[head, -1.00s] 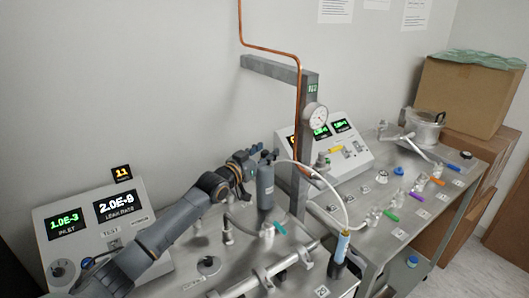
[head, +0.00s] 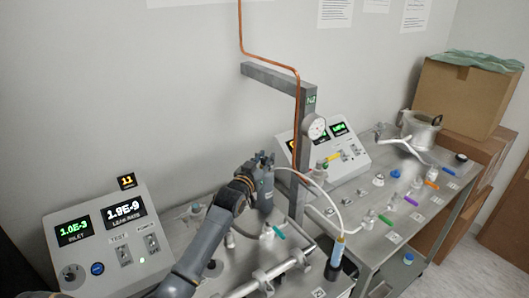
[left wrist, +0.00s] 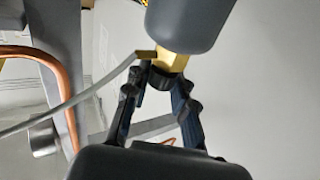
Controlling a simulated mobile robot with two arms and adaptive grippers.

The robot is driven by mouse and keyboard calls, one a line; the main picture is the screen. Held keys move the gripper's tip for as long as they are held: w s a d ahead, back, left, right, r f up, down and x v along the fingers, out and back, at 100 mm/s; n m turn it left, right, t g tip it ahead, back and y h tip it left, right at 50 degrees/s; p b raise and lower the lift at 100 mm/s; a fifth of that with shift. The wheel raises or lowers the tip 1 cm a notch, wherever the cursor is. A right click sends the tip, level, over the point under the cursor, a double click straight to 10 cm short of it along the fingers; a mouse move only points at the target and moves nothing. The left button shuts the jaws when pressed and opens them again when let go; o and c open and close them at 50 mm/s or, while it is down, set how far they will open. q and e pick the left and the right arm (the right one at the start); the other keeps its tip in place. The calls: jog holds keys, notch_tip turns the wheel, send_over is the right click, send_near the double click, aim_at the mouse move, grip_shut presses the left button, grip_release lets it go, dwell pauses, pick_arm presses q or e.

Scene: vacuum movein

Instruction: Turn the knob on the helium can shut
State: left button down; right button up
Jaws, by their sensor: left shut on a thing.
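The helium can (head: 265,192) is a dark grey cylinder standing on the steel cart, with a thin white hose running from its top. In the left wrist view, its grey body (left wrist: 190,18) shows upside down with a brass valve (left wrist: 171,61). My left gripper (head: 263,160) is at the top of the can. In the left wrist view, its fingers (left wrist: 162,80) are closed on the small dark knob (left wrist: 161,77) at the valve; the fingertips partly hide the knob. The knob's turn position cannot be told. My right gripper is not in view.
A spray wand (head: 338,248) on the white hose stands at front right. The leak detector panel (head: 106,235) is at left.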

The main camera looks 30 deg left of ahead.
pick_arm(q)
jog(key=shift+r+y, duration=0.25)
jog(key=shift+y, duration=0.05)
jog(key=shift+f, duration=0.1)
jog(key=c, duration=1.1)
grip_release()
jog(key=shift+f, duration=0.1)
jog(key=shift+s+f, duration=0.1)
jog(key=shift+s, duration=0.15)
jog(key=v, duration=1.1)
jog(key=shift+s, duration=0.25)
jog(key=shift+d, duration=0.15)
